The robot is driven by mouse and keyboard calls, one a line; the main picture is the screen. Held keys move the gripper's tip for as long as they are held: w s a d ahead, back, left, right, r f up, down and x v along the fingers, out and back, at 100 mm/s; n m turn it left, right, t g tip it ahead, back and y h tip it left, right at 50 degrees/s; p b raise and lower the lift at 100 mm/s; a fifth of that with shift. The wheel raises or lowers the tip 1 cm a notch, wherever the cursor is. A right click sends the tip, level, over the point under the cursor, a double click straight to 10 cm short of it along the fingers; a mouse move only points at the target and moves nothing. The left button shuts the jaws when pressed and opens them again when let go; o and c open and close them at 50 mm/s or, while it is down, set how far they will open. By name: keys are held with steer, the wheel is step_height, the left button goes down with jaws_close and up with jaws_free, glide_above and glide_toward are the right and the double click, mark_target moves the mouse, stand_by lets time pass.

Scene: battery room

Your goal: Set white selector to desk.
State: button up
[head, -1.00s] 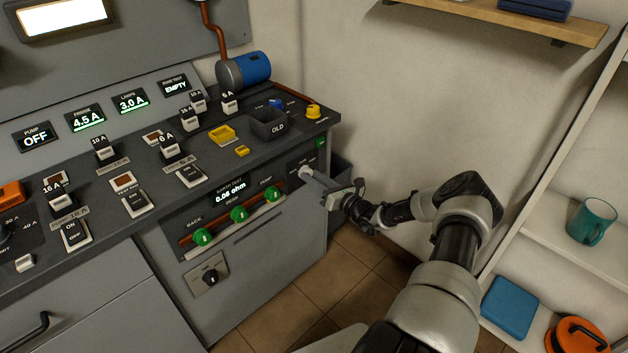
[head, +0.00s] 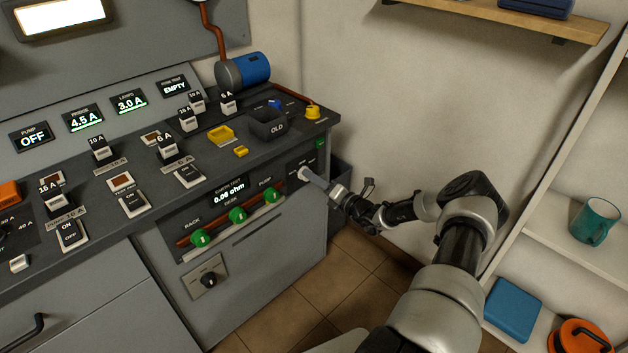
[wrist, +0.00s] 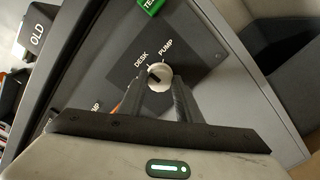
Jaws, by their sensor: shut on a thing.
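The white selector (wrist: 159,76) is a small round knob on the dark front panel, with DESK and PUMP printed beyond it in the wrist view. A dark mark shows on its face; I cannot tell for sure which label it points at. My gripper (wrist: 156,90) is shut on the knob, one finger on each side. The left finger hides part of the panel. In the head view, my gripper (head: 318,181) reaches the knob (head: 305,173) from the right, at the right end of the console front.
A green TEST button (wrist: 152,5) is above the knob. The earth test display (head: 229,191) and several green knobs (head: 238,215) are to the left. A shelf with a teal mug (head: 595,222) is at the right.

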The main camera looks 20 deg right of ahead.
stand_by(0.4)
steer(key=o, duration=1)
steer(key=shift+o, duration=0.2)
steer(key=shift+s, duration=0.1)
steer(key=p+v, duration=0.3)
steer(key=v, duration=1.4)
steer(key=shift+s+d, duration=0.1)
